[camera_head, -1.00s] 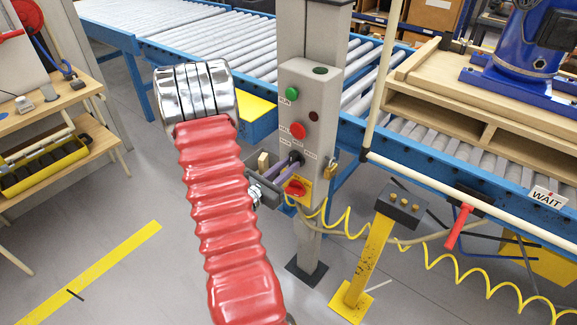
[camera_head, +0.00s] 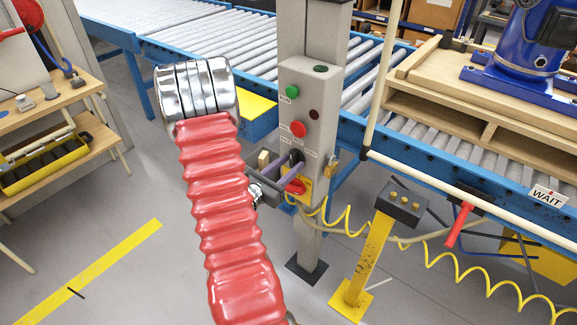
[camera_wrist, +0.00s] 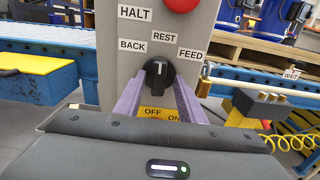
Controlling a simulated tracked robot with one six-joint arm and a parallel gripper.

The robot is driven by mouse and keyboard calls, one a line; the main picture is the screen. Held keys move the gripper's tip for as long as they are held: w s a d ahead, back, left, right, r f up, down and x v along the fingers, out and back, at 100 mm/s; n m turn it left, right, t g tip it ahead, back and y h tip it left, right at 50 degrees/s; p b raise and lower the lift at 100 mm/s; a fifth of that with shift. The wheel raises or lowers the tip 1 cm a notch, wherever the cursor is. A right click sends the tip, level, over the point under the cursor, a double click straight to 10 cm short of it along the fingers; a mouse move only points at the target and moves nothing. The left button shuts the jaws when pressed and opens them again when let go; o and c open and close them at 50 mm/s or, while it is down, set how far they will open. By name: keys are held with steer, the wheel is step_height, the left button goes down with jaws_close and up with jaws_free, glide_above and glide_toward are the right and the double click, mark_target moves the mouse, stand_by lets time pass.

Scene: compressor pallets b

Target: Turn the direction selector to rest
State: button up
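The black direction selector (camera_wrist: 158,73) shows in the wrist view, under the labels BACK, REST and FEED. Its white mark stands about upright, towards REST. It also shows small on the grey control post in the head view (camera_head: 295,159). My gripper (camera_wrist: 159,90) is in front of it, with one purple finger at each side of the knob's lower part. The fingers stand apart, and I see no clear contact with the knob. In the head view my gripper (camera_head: 284,167) is at the post, partly hidden by my red-sleeved arm.
A red button (camera_head: 298,129) and a green button (camera_head: 292,91) are above the selector. A red rotary switch (camera_head: 297,186) on a yellow plate is just below. A yellow pedestal (camera_head: 373,252) and coiled yellow hose are at the right.

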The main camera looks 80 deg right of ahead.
steer(key=shift+w+a, duration=0.3)
steer(key=shift+a, duration=0.1)
steer(key=v, duration=1.3)
steer(key=shift+s, duration=0.15)
